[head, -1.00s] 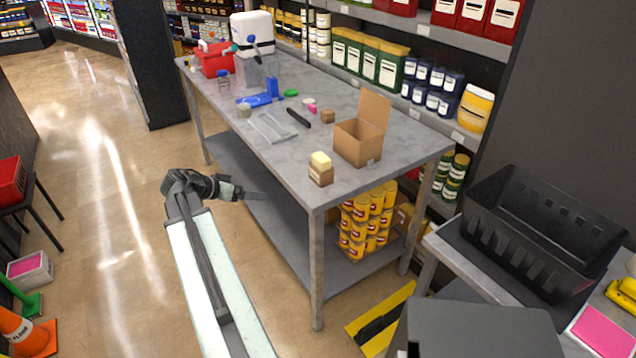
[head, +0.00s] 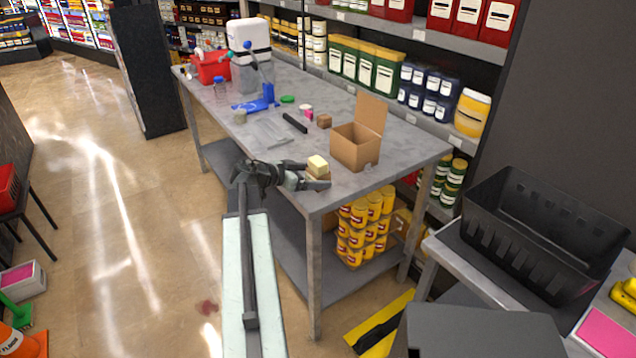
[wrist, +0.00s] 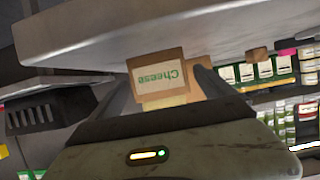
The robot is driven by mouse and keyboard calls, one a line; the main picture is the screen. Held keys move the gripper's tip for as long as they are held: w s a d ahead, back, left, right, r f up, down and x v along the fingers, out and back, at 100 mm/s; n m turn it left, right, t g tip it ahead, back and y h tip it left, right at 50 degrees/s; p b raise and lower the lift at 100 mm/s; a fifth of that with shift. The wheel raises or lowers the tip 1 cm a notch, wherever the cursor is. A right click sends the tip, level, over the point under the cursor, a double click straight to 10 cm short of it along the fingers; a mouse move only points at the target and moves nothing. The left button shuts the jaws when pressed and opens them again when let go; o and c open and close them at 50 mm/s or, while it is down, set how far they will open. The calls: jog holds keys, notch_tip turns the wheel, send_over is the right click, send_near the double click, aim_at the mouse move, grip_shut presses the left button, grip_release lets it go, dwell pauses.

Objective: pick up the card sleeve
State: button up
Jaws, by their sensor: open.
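The card sleeve (head: 316,176) is a small brown card wrap with a pale yellow block (head: 317,162) sticking out of it, at the near corner of the grey table. In the wrist view the sleeve (wrist: 156,72) shows a white label with green "Cheese" lettering, upside down. My gripper (head: 311,176) is at the table's near left edge, its fingers close to the sleeve and partly hiding it. In the wrist view my gripper's (wrist: 165,85) jaws are apart, with the sleeve between them. I cannot tell whether either finger touches it.
An open cardboard box (head: 354,148) stands just behind and right of the sleeve. A black bar (head: 294,123), a small brown block (head: 324,121) and blue parts (head: 262,103) lie farther back. A black crate (head: 540,235) is at the right.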

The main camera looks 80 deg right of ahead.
jog(key=shift+x, duration=1.1)
jog(key=c, duration=1.4)
jog(key=shift+w+r, duration=0.1)
jog(key=shift+r, duration=0.05)
